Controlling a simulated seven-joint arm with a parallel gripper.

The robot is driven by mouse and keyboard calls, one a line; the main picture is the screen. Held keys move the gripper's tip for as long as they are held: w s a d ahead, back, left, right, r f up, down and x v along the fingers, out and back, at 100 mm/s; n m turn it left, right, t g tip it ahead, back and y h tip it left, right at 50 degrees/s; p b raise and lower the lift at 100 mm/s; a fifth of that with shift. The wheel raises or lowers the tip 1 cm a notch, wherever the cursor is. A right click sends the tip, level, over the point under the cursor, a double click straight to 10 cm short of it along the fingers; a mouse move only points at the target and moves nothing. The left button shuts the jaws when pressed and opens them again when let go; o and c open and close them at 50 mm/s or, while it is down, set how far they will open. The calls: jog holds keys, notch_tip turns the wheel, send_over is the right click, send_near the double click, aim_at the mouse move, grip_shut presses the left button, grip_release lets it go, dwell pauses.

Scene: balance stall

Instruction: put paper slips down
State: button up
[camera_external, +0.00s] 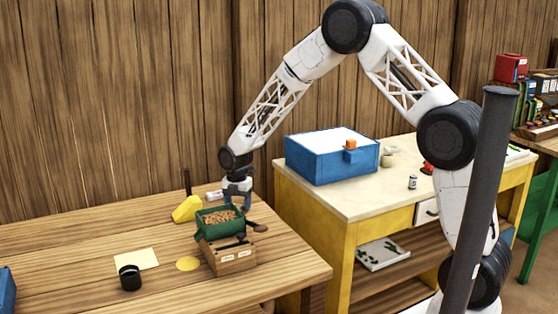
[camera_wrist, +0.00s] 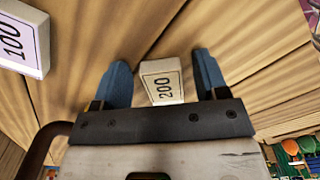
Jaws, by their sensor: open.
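My gripper (camera_external: 240,202) is over the back right of the wooden table, behind a green box. In the wrist view, its two blue fingers (camera_wrist: 160,60) are open on either side of a small white piece marked 200 (camera_wrist: 162,82), with a narrow gap on each side. A second white piece marked 100 (camera_wrist: 20,42) lies at the upper left of that view. A small pale piece (camera_external: 214,195) shows left of my gripper in the external view. I cannot tell whether these marked pieces are the paper slips. A flat pale yellow sheet (camera_external: 136,259) lies on the table.
The green box (camera_external: 212,233) of brown bits and a wooden box (camera_external: 230,262) stand in front of my gripper. A yellow object (camera_external: 187,209), a black cup (camera_external: 130,278) and a yellow disc (camera_external: 188,264) are nearby. A blue box (camera_external: 330,165) stands on the yellow bench.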

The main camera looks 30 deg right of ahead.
notch_tip(320, 180, up, 12)
dwell(0.9)
jog(key=shift+r, duration=0.1)
dwell(0.3)
dwell(0.3)
jog(key=s+d+r+m+t, duration=0.1)
jog(key=s+d+r+m, duration=1.2)
jog(key=s+d+r, duration=0.55)
jog(key=s+d+m, duration=0.4)
jog(key=s, duration=0.5)
jog(key=s+d+m+t, duration=0.1)
jog(key=s+d+m, duration=0.3)
jog(key=s, duration=0.6)
jog(key=s+d+m, duration=0.4)
jog(key=s+m, duration=0.2)
jog(key=s, duration=0.3)
jog(key=shift+s+d+r+t, duration=0.15)
jog(key=shift+d+r+t, duration=0.05)
jog(key=shift+d+t, duration=0.15)
